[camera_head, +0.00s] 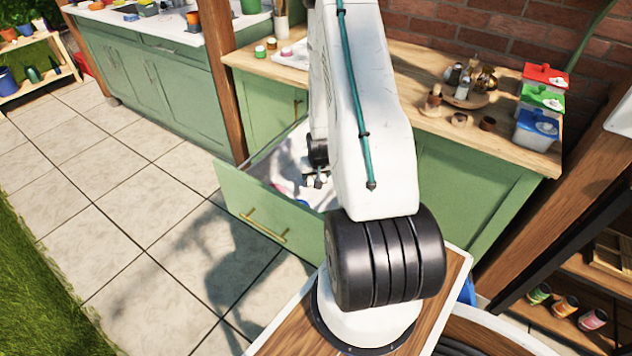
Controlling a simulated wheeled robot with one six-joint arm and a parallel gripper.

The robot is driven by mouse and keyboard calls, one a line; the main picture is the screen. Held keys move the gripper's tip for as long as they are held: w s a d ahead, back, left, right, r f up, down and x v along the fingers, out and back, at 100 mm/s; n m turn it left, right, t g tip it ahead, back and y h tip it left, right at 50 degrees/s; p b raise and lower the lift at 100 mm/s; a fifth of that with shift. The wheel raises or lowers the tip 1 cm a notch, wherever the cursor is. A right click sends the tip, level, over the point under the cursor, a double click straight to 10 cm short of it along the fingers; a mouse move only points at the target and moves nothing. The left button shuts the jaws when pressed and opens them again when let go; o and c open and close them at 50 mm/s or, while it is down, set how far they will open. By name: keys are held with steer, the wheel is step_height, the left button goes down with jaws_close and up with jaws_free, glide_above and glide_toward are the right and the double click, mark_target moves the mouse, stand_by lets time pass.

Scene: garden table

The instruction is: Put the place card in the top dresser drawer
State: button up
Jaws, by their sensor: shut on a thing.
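The top dresser drawer (262,226) is pulled open from the green dresser (468,190), with its brass handle facing the lower left. My gripper (318,181) points down over the open drawer, at or just above its inside. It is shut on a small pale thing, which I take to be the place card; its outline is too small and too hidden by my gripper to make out. My arm hides the drawer's right part. Small reddish and blue things lie in the drawer below my gripper.
The wooden dresser top holds a round tray (468,97) with bottles, red, green and blue canisters (541,100), small jars (266,47) and a white tray (292,55). A wooden post (222,80) stands left of the drawer. The tiled floor (130,190) at left is clear.

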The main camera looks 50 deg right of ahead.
steer(key=shift+s+f, duration=0.1)
steer(key=shift+f, duration=1.65)
steer(key=o, duration=1)
steer(key=shift+f, duration=0.15)
